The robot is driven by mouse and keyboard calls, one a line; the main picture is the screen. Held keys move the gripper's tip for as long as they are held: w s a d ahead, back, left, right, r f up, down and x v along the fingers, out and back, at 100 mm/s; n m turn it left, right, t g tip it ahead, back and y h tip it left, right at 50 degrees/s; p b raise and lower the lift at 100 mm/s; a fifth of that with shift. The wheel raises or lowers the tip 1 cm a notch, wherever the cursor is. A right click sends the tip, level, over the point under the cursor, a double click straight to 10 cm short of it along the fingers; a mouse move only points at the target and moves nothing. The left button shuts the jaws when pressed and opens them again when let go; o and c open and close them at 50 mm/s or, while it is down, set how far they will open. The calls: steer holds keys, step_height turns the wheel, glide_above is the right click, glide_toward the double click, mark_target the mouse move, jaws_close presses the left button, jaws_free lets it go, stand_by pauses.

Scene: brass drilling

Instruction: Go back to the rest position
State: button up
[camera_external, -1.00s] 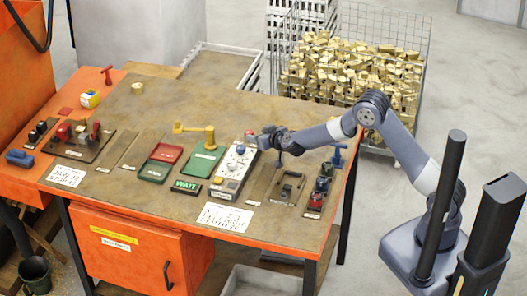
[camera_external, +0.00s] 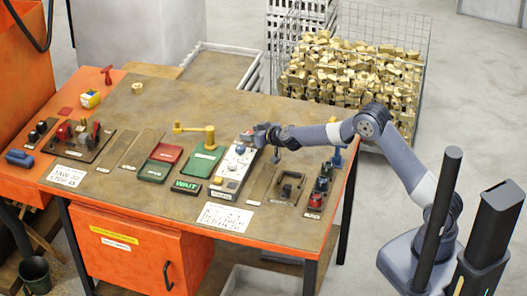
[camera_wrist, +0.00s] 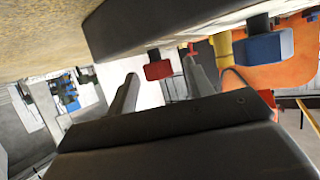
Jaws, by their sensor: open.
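My gripper (camera_external: 264,134) is at the end of my outstretched arm, over the right part of the table and by the far end of the grey control box (camera_external: 232,172). In the wrist view my gripper (camera_wrist: 160,82) shows two fingers apart, with no object held between them. That view looks upside down. A red button (camera_wrist: 158,68) on the box appears between and beyond the fingers; whether they touch it I cannot tell. A blue button (camera_wrist: 264,47) lies to the right there.
The table (camera_external: 165,105) carries a red tray (camera_external: 166,153), green trays (camera_external: 203,160), a lit WAIT sign (camera_external: 186,186), a brass part (camera_external: 209,138) near my gripper and a dark handle (camera_external: 291,184). A wire bin (camera_external: 350,70) of brass parts stands behind. The table's back is mostly clear.

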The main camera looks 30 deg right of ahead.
steer(key=shift+d+f+n+g+y+b, duration=0.15)
steer(key=shift+n+y+b, duration=0.25)
steer(key=shift+b, duration=0.85)
steer(key=shift+d+f+n+g+y+b, duration=0.15)
steer(key=shift+n+y+b, duration=0.25)
steer(key=shift+b, duration=0.8)
steer(key=shift+w+r+n+y+b, duration=0.15)
steer(key=shift+n+y+b, duration=0.25)
steer(key=shift+b, duration=0.3)
steer(key=shift+d+r+n+g+y+p, duration=0.15)
steer(key=shift+n+g+y+p, duration=0.15)
steer(key=shift+n+g+y, duration=0.25)
steer(key=shift+a+r+n+g+y+p, duration=0.15)
steer(key=shift+n+g+y+p, duration=0.1)
steer(key=shift+n+g+y, duration=0.25)
steer(key=shift+w+d+r+n+g+y+p, duration=0.1)
steer(key=shift+n+g+y+p, duration=0.35)
steer(key=shift+p, duration=0.4)
steer(key=shift+n+y+p, duration=0.3)
steer(key=shift+n+p, duration=0.1)
steer(key=shift+p, duration=0.15)
steer(key=shift+s+d, duration=0.2)
steer(key=shift+d, duration=0.05)
